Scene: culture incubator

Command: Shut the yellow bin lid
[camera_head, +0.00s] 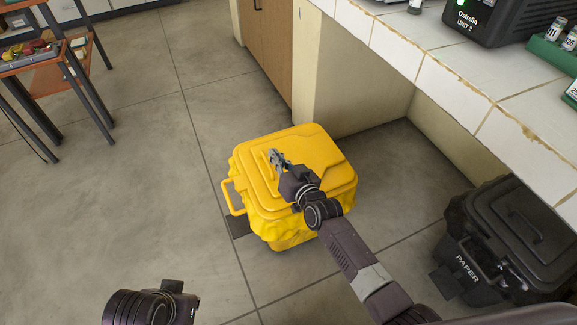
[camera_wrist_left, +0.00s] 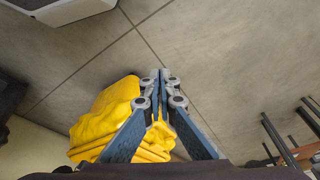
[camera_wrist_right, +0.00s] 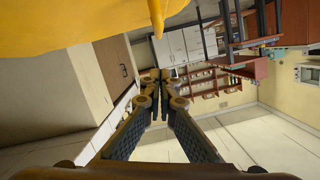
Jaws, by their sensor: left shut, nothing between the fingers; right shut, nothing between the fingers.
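The yellow bin (camera_head: 283,232) stands on the floor below the white-tiled bench. Its yellow lid (camera_head: 325,160) lies over the top and looks shut, with no gap that I can see. My right gripper (camera_head: 274,155) is shut and empty, right over the lid; I cannot tell whether it touches. In the right wrist view the fingertips (camera_wrist_right: 158,76) are together, with yellow bin surface (camera_wrist_right: 60,25) at the upper left. My left gripper shows in its wrist view (camera_wrist_left: 160,75), shut and empty, with the yellow bin (camera_wrist_left: 105,115) behind it. Only my left wrist shows in the head view.
A black paper bin (camera_head: 510,235) stands to the right, under the tiled bench (camera_head: 440,70). A wooden cabinet (camera_head: 268,40) is behind the yellow bin. A small table (camera_head: 40,60) stands at the upper left. The floor left of the bin is clear.

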